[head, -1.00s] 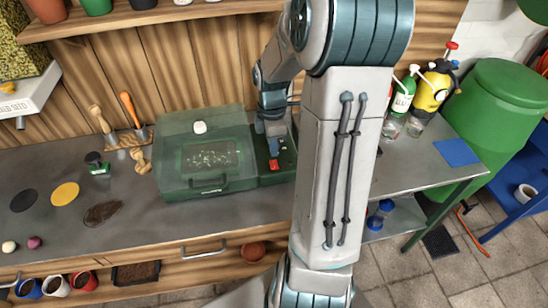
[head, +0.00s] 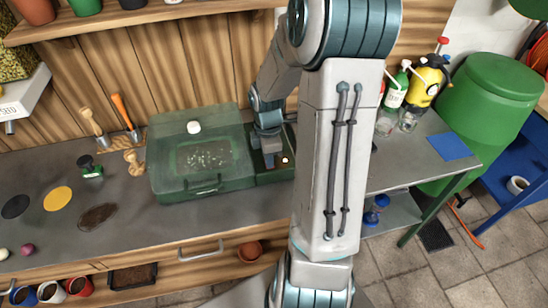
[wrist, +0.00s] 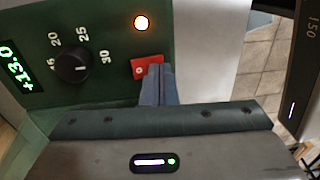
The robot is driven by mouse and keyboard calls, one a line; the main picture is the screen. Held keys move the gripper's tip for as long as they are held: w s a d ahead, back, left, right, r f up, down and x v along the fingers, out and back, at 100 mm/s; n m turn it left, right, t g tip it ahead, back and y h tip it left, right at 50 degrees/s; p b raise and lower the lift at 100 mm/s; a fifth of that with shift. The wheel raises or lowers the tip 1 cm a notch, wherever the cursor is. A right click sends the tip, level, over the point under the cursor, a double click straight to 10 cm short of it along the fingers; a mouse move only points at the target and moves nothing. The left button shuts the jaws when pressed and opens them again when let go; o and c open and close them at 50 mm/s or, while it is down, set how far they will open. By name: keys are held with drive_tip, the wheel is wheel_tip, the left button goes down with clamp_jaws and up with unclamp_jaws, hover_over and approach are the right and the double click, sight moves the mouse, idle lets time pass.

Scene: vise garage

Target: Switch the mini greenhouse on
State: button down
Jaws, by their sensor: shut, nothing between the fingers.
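The mini greenhouse (head: 168,150) is a green translucent box with a closed lid on the workbench. Its dark green control panel (wrist: 110,18) fills the upper left of the wrist view. The panel has a lit green display (wrist: 15,65) reading +13.0, a black dial (wrist: 72,66) and a glowing orange lamp (wrist: 141,23). The red rocker switch (wrist: 147,62) is partly hidden by my shut, empty gripper (wrist: 157,72), whose tips are at the switch. In the head view my gripper (head: 269,162) is over the panel.
A white knob (head: 194,127) is on the greenhouse lid. Hand tools (head: 122,110) and coloured discs (head: 58,199) are to the left on the bench (head: 140,225). A bottle (head: 396,88) and a yellow sprayer (head: 428,78) stand right of my arm.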

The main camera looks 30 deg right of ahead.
drive_tip(key=shift+w, duration=0.15)
drive_tip(key=shift+w+d+r+p, duration=0.1)
drive_tip(key=shift+w+d+p, duration=0.2)
drive_tip(key=shift+w, duration=0.35)
drive_tip(key=shift+a+r+p, duration=0.1)
drive_tip(key=shift+r+p, duration=0.35)
wheel_tip(320, 180, up, 13)
drive_tip(key=s+p, duration=0.1)
drive_tip(key=p, duration=0.1)
drive_tip(key=shift+s+a, duration=0.2)
drive_tip(key=shift+s, duration=0.15)
